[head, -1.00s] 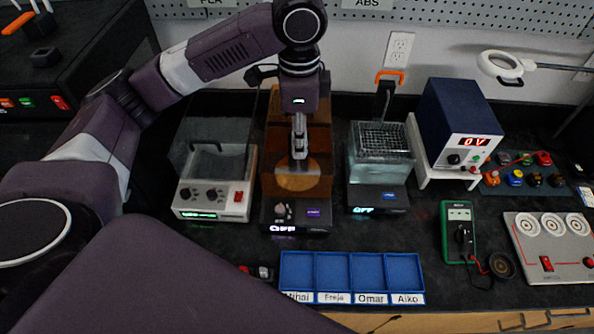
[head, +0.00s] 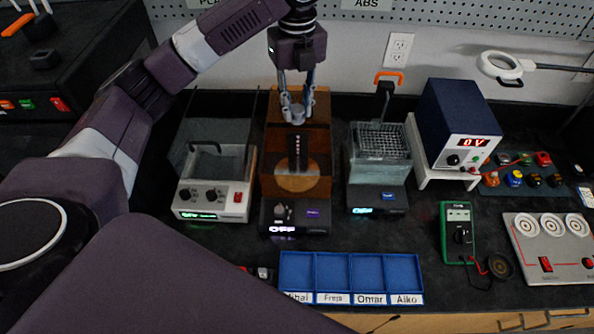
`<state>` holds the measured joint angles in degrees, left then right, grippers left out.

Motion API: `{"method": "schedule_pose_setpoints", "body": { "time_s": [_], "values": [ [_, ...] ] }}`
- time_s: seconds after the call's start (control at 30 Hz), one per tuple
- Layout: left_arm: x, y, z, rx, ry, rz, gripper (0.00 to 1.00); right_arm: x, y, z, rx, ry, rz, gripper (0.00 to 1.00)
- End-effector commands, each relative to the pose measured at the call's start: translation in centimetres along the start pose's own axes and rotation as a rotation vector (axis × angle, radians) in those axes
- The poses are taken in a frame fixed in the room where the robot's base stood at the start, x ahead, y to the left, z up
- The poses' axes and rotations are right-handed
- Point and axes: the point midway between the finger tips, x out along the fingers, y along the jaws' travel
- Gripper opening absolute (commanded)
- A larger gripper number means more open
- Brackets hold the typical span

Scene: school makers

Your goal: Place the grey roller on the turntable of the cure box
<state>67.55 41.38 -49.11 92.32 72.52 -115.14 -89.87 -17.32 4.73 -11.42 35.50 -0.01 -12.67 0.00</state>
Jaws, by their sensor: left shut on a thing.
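The cure box (head: 322,130) is an amber-brown box with a dark base and a lit "OFF" display. It stands at the back middle of the bench. Its turntable (head: 297,181) is a round tan disc low inside, and it looks bare. A dark upright strip shows behind the disc. My left gripper (head: 297,112) points down at the upper part of the box. It is shut on a small grey piece, which looks like the grey roller (head: 298,117), well above the turntable in the picture. Its exact depth over the box is unclear. My right gripper is not in view.
A grey wash unit (head: 240,205) stands left of the cure box, and a tank with a mesh basket (head: 383,142) stands right of it. A blue tray (head: 366,277) with name labels lies in front. A blue power supply (head: 458,115) and a green multimeter (head: 457,217) are farther right.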

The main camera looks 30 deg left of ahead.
Motion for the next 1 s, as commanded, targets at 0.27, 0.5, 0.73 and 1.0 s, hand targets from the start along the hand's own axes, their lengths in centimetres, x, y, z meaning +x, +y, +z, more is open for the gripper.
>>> {"method": "schedule_pose_setpoints", "body": {
  "time_s": [0.27, 0.5, 0.73, 1.0],
  "values": [
    [4.9, 0.1, 0.0, 0.019, 0.004, 0.006, 0.10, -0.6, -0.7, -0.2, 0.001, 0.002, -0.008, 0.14],
    [11.3, 0.2, -0.1, 0.018, 0.004, 0.006, 0.10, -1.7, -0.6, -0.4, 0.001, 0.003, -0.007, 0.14],
    [15.1, 0.0, 0.0, 0.019, 0.002, 0.000, 0.10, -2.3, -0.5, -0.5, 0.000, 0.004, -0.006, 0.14],
    [18.3, 0.1, -0.1, 0.017, 0.003, 0.004, 0.10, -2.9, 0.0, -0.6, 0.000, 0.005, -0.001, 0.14]
  ]
}}
